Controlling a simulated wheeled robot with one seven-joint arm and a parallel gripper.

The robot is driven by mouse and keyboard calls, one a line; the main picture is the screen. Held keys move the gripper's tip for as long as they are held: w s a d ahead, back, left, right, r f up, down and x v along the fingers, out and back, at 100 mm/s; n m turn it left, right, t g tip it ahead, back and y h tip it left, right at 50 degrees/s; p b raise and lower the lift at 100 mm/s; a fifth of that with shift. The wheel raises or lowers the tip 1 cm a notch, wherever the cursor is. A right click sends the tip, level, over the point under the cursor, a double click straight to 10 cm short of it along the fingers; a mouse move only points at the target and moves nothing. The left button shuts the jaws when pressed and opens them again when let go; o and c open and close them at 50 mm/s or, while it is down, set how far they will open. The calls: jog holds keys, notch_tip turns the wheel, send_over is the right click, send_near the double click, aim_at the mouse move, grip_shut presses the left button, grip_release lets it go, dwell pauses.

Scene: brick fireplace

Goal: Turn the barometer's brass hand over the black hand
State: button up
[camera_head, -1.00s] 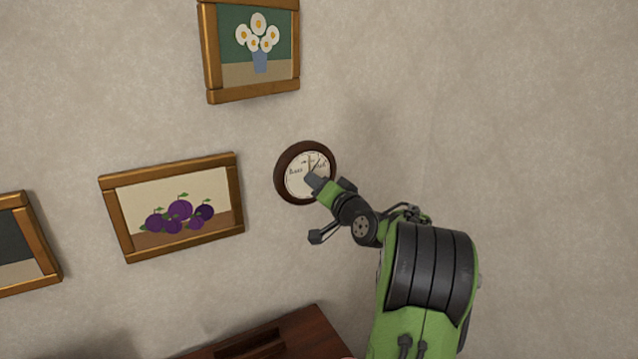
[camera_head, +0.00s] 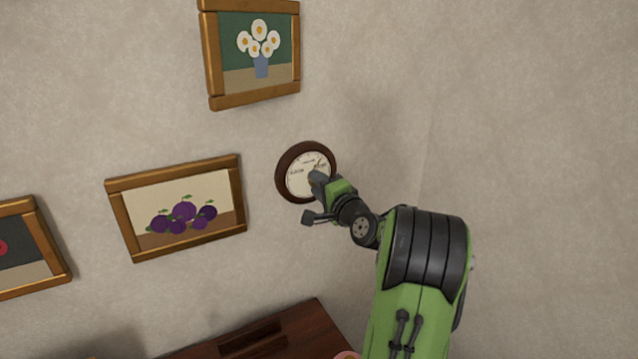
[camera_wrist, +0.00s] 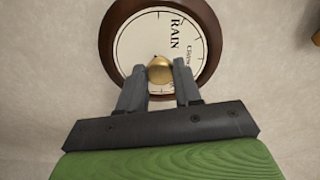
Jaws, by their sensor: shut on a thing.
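The round barometer (camera_head: 282,184) hangs on the wall, with a dark wooden rim and a cream dial. In the wrist view the barometer (camera_wrist: 208,20) shows the word RAIN and part of another word. My gripper (camera_head: 316,180) reaches the dial's middle from the lower right. In the wrist view my gripper (camera_wrist: 160,82) is shut on the brass knob (camera_wrist: 160,68), with one finger on each side. In the head view a thin hand (camera_head: 319,163) points up and right; I cannot separate brass from black there. The gripper hides the lower right dial.
A plum picture (camera_head: 120,222) hangs left of the barometer, a flower picture (camera_head: 208,62) above it. Another frame (camera_head: 45,240) is at the far left. A dark wooden furniture top (camera_head: 300,335) stands below. The wall to the right is bare.

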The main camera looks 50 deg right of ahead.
dwell(0.4)
jog(key=o, duration=1)
jog(key=shift+o, duration=0.2)
jog(key=b+v, duration=0.3)
jog(key=v, duration=1.2)
jog(key=shift+s, duration=0.4)
jog(key=shift+a, duration=0.1)
